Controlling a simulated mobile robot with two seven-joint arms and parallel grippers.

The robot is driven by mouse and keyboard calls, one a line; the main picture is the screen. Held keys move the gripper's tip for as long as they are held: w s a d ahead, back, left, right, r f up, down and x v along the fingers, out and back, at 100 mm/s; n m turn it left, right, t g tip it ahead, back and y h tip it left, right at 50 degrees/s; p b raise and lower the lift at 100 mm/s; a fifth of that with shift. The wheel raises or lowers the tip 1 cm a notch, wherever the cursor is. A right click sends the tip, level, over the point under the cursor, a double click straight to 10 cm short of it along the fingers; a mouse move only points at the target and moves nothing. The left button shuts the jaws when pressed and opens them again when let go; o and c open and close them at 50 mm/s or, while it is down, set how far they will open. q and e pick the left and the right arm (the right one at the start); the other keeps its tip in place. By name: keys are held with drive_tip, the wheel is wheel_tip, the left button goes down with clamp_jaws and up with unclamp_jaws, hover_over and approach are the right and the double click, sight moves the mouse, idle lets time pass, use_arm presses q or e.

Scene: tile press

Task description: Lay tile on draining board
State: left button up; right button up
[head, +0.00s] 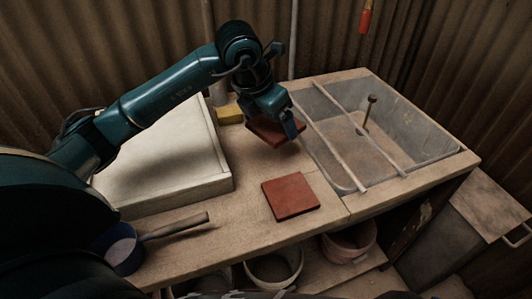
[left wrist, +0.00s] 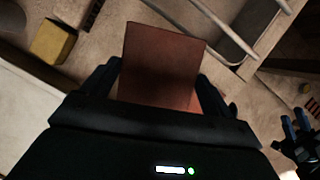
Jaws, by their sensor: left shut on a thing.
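My left gripper (head: 283,126) is shut on a red-brown tile (head: 265,131), holding it tilted above the worktop, left of the sink. The held tile (left wrist: 163,55) fills the space between the fingers in the left wrist view. A second red-brown tile (head: 290,196) lies flat on the wooden worktop (head: 240,212), nearer the front and apart from the gripper. I cannot tell for sure which surface is the draining board; the bare wood beside the sink lies below the held tile. My right gripper (left wrist: 294,133) shows small and dark at the right edge of the left wrist view.
A grey sink (head: 430,139) with two rails across it is at the right. A white tray-like slab (head: 165,165) is at the left, with a yellow block (head: 230,114) behind. Buckets (head: 274,268) stand below.

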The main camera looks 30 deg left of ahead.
sight(266, 124)
use_arm(q)
drive_tip(key=n, duration=0.1)
drive_tip(key=n+y, duration=0.1)
drive_tip(key=a+r+n, duration=0.1)
drive_tip(key=n, duration=0.1)
drive_tip(key=shift+w+y, duration=0.3)
drive_tip(key=shift+w, duration=0.05)
drive_tip(key=shift+a, duration=0.1)
drive_tip(key=shift+n, duration=0.3)
wheel_tip(266, 124, down, 6)
drive_tip(key=shift+r+b, duration=0.25)
drive_tip(key=shift+b, duration=0.15)
wheel_tip(266, 124, down, 4)
drive_tip(key=shift+f+b, duration=0.15)
drive_tip(key=shift+b, duration=0.15)
drive_tip(key=shift+f, duration=0.2)
drive_tip(key=o, duration=0.9)
drive_tip(key=shift+o, duration=0.2)
drive_tip(key=shift+r, duration=0.1)
